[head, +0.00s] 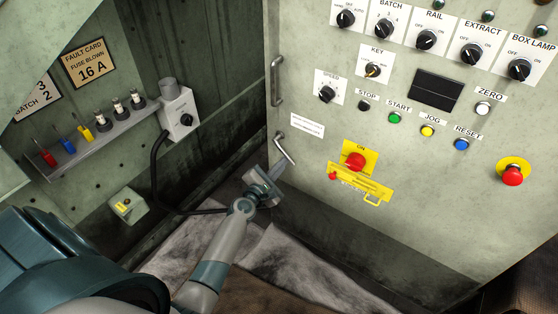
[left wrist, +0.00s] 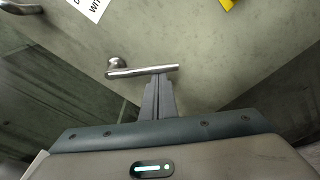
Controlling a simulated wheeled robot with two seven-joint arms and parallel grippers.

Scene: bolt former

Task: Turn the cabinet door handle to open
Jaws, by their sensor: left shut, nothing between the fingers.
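The cabinet door (head: 440,215) is the pale green panel filling the right of the head view, and it looks closed. Its lever handle (head: 286,148) is a short metal bar near the door's left edge, tilted down to the right in the head view. In the left wrist view the handle (left wrist: 142,71) runs across the picture, with its round pivot at the left. My left gripper (head: 275,176) is shut and empty. Its fingertips (left wrist: 158,78) are right at the lever, near its free end; I cannot tell if they touch. My right gripper is not in view.
A fixed vertical pull handle (head: 276,82) is above the lever. Switches and buttons cover the door, with a yellow lockout bar (head: 362,184) to the right.

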